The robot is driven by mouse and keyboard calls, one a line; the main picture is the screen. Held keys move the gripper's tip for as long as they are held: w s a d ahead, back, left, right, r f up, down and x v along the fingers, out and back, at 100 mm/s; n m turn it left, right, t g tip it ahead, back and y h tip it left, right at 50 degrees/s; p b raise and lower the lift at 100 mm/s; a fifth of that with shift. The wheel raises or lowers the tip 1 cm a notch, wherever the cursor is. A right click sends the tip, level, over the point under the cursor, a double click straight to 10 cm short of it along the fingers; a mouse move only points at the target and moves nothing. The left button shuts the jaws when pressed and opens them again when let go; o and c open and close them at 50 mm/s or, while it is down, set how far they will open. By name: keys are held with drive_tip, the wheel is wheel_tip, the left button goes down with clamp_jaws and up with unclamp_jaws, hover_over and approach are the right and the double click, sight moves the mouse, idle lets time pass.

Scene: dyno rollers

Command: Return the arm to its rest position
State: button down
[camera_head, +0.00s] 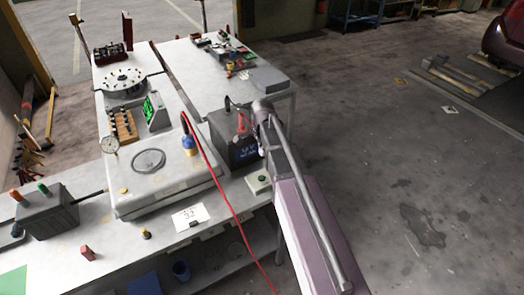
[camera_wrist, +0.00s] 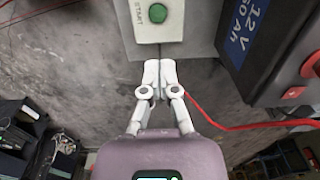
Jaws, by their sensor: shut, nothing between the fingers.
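My gripper (camera_wrist: 160,70) is shut and empty in the wrist view, its two white fingertips together. The fingertips are just below a white start box (camera_wrist: 155,28) with a green button; I cannot tell whether they touch it. The same box shows in the head view (camera_head: 258,184) at the bench's right edge. My arm (camera_head: 300,205) reaches up from the lower right in the head view, and its end is beside the dark battery. My gripper's fingers are hard to make out there.
A dark battery (camera_head: 232,138) stands close beside my arm; it also shows in the wrist view (camera_wrist: 262,40). A red cable (camera_head: 212,172) hangs across the bench's front edge. The grey bench (camera_head: 75,235) holds several instruments. The floor (camera_head: 410,160) at the right is open.

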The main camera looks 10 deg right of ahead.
idle(0.8)
drive_tip(key=s+d+f+n+b, duration=0.1)
drive_tip(key=s+f+n+b, duration=0.1)
drive_tip(key=s+n, duration=1.2)
drive_tip(key=shift+s+d, duration=0.2)
drive_tip(key=shift+s, duration=1.1)
drive_tip(key=shift+f, duration=0.1)
idle(1.8)
